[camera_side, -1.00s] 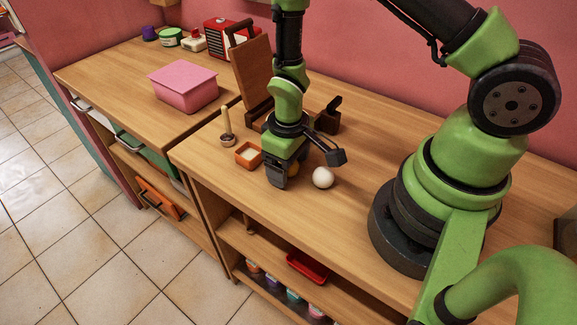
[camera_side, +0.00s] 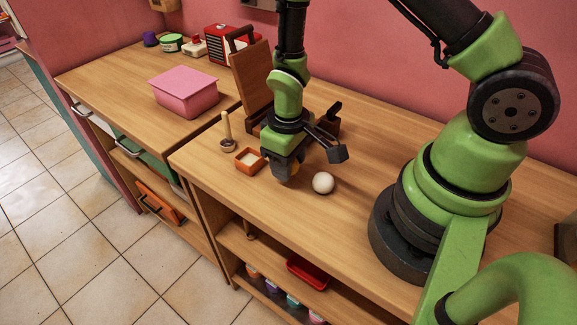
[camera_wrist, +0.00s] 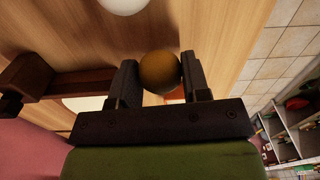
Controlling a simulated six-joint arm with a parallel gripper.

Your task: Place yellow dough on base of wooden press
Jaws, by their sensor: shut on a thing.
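The yellow dough (camera_wrist: 160,71) is a ball held between both fingers of my gripper (camera_wrist: 158,82) in the wrist view. In the side view my gripper (camera_side: 286,172) hangs over the counter, left of the white ball, with a little of the dough showing at its tip. The dough appears to be a little above the counter. The wooden press stands behind my gripper, its brown hinged board (camera_side: 252,78) raised upright.
A white ball (camera_side: 323,183) lies just right of my gripper. A small orange square bowl (camera_side: 249,161) and an upright wooden pestle (camera_side: 227,130) stand to the left. A pink lidded box (camera_side: 184,92) sits on the left counter.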

